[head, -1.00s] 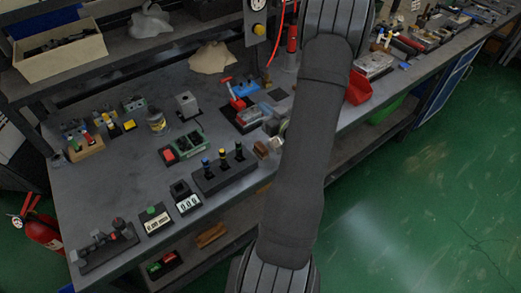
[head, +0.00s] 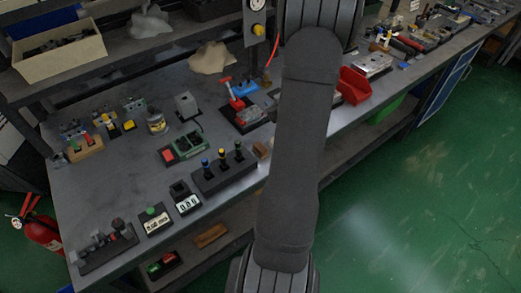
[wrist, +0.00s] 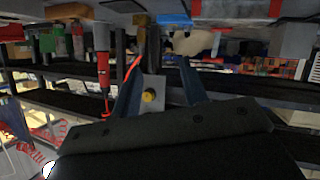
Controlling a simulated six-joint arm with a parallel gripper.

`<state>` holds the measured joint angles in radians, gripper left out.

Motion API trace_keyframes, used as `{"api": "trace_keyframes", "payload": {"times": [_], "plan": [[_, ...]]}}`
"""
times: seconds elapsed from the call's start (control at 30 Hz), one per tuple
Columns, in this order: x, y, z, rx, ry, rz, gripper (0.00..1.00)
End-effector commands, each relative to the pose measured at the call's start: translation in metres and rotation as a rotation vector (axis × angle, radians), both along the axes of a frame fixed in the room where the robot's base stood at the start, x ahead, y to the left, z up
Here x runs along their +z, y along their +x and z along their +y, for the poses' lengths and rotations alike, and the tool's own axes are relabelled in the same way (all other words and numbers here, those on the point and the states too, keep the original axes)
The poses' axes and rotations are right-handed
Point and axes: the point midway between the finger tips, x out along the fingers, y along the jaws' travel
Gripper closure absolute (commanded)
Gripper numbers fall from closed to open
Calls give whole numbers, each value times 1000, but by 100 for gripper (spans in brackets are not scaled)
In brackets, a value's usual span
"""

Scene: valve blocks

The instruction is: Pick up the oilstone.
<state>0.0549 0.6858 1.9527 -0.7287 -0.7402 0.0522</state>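I cannot tell for sure which thing is the oilstone. A small brown block (head: 262,150) lies near the front edge of the bench in the head view, beside my arm, and may be it. In the wrist view my gripper (wrist: 162,88) shows two blue-grey fingers spread apart. A narrow brown upright shape (wrist: 153,45) shows beyond the fingers; I cannot tell whether it is the same block. Nothing is visibly clamped. In the head view my gripper is hidden behind my arm.
A row of push buttons on a black base (head: 223,170) stands left of the brown block. A red-handled clamp (head: 236,100) and a red bin (head: 353,86) are near my arm. Another brown block (head: 211,235) lies on the lower shelf.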

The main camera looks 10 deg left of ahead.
Motion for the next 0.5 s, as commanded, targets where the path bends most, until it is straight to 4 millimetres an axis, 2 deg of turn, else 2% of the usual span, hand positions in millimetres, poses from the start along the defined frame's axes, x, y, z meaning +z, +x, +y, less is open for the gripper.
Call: {"api": "trace_keyframes", "payload": {"times": [0.13,0.27,0.5], "plan": [[5,11,-13,-94,-159,90,60],[10,9,-23,-161,-275,199,60],[26,-18,-26,-218,-425,449,60]]}}
